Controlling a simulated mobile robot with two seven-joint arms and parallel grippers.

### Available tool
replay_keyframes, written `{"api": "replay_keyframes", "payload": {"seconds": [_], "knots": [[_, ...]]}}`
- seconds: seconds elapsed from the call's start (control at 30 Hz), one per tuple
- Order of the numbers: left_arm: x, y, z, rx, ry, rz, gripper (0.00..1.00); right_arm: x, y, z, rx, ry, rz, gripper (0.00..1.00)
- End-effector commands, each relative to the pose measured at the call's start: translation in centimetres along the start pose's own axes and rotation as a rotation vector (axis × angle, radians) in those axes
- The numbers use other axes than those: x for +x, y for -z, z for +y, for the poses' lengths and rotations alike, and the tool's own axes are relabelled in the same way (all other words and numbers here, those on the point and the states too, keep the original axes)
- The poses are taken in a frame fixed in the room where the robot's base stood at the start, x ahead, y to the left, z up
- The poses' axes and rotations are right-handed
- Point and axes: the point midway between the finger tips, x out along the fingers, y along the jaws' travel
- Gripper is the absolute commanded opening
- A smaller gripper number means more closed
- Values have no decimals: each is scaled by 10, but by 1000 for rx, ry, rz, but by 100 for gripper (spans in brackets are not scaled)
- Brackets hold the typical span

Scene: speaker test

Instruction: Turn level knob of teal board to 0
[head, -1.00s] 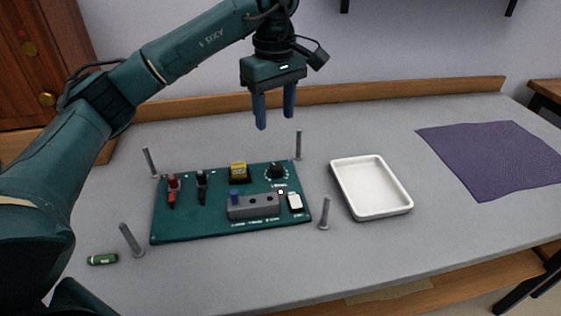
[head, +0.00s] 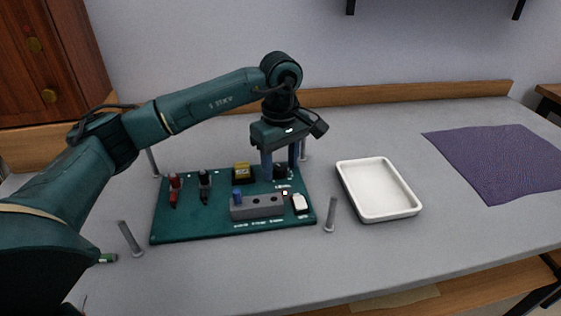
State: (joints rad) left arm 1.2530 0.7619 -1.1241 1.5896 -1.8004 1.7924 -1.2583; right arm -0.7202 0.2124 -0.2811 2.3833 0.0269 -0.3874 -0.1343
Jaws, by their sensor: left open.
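The teal board (head: 185,228) lies on the grey table. Its black level knob (head: 281,171) is at the board's back right, partly hidden by my gripper. My left gripper (head: 279,174) points down over that corner, its two blue fingers open, one on the left of the knob and one at its right. I cannot tell whether the fingers touch the knob. The knob's pointer and most of its scale are hidden or too small to read. My right gripper is not in view.
The board also carries red (head: 174,188) and black (head: 204,186) clips, a yellow block (head: 241,173), a grey block (head: 256,206) with a blue peg, and a white switch (head: 300,203). Grey posts (head: 331,214) stand around it. A white tray (head: 412,208) and purple cloth (head: 497,160) lie right.

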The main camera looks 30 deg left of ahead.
Motion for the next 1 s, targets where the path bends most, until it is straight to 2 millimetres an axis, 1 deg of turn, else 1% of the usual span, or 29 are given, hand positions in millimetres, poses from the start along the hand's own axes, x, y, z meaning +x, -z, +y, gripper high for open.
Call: {"api": "replay_keyframes", "payload": {"seconds": [0.07, 0.6, 0.87, 1.0], "knots": [[0, 0, 0, 0, 0, 0, 50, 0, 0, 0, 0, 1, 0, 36], [-1, 0, 0, -1, 0, 0, 6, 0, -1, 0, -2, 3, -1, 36], [-1, 0, 0, -24, 1, 0, 5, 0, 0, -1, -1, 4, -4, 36], [-2, 0, 0, -79, 1, 0, 5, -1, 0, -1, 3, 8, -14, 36]]}}
